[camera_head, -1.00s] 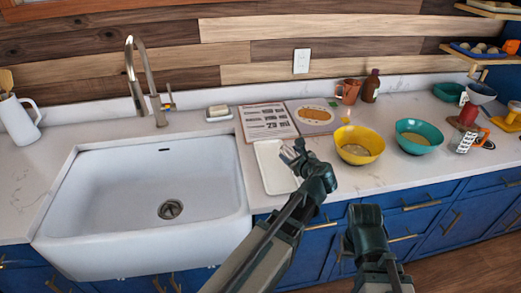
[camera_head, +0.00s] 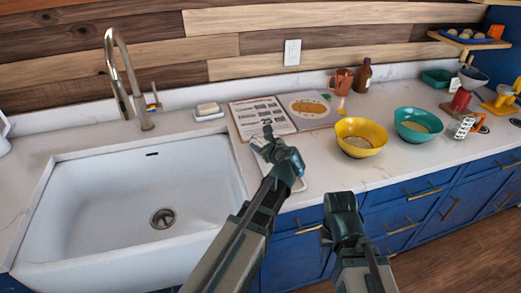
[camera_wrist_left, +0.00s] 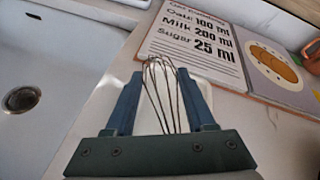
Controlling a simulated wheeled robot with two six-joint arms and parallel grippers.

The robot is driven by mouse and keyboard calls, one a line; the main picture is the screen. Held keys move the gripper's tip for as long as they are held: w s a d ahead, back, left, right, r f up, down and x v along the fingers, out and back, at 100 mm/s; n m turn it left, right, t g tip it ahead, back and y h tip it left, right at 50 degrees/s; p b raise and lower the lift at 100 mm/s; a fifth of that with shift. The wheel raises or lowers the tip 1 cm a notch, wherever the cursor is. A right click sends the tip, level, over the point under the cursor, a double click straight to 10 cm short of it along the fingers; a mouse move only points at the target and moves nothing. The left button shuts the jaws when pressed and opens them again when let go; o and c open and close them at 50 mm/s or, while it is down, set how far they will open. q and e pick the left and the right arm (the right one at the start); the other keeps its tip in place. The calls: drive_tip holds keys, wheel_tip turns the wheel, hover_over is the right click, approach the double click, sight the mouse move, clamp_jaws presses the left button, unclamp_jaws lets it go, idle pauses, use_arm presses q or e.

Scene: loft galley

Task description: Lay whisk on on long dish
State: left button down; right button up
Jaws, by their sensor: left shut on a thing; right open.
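The whisk shows in the left wrist view as a thin wire loop (camera_wrist_left: 163,85) between the two blue fingers, pointing away from me. My left gripper (camera_head: 268,142) is shut on it; it also shows in the left wrist view (camera_wrist_left: 163,105). In the head view the gripper hides most of the whisk. The white long dish (camera_head: 300,186) lies on the counter beneath my left gripper and is largely covered by it. I cannot tell whether the whisk touches the dish. My right gripper (camera_head: 342,207) is open and empty in front of the counter edge.
A recipe board (camera_head: 262,118) lies just behind the dish. The white sink (camera_head: 135,205) is at the left. A yellow bowl (camera_head: 360,137) and a teal bowl (camera_head: 418,125) stand at the right. A soap dish (camera_head: 209,113) sits behind the sink's right corner.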

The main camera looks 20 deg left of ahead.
use_arm(q)
drive_tip(key=shift+f, duration=0.7)
use_arm(e)
drive_tip(key=shift+d+f, duration=0.1)
drive_tip(key=shift+f, duration=0.65)
use_arm(q)
drive_tip(key=shift+b, duration=0.3)
drive_tip(key=shift+f, duration=0.2)
drive_tip(key=shift+c, duration=1.2)
unclamp_jaws()
drive_tip(key=shift+r, duration=0.1)
use_arm(e)
drive_tip(key=shift+f, duration=0.1)
use_arm(q)
drive_tip(key=shift+r, duration=0.1)
drive_tip(key=shift+s+d+r, duration=0.15)
drive_tip(key=shift+r, duration=0.05)
drive_tip(key=p+v, duration=0.4)
drive_tip(key=v, duration=0.6)
drive_tip(key=shift+s+d+r, duration=0.1)
drive_tip(key=shift+s, duration=0.05)
drive_tip(key=shift+s+d+r+p, duration=0.15)
drive_tip(key=shift+s+d+p, duration=0.25)
use_arm(e)
drive_tip(key=shift+r, duration=2.45)
